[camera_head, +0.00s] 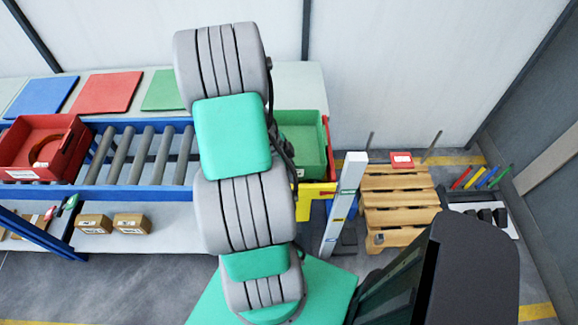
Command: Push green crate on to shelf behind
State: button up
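The green crate (308,139) sits at the right end of the roller conveyor, and its left part is hidden behind my arm. The shelf behind (297,88) is a pale surface beyond the conveyor, with a blue, a red and a green square (163,91) on it. The green square is partly covered by my arm. My gripper cannot be made out; my arm's bulky grey and green links stand in front of that spot. Whether anything touches the crate is hidden.
A red crate (40,148) with a ring-shaped item in it stands at the conveyor's left end. Bare rollers (140,155) lie between it and my arm. A red and yellow frame (311,198) borders the green crate. Wooden pallets (397,205) and a white post (343,205) stand right.

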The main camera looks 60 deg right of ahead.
grip_shut()
dwell(1.9)
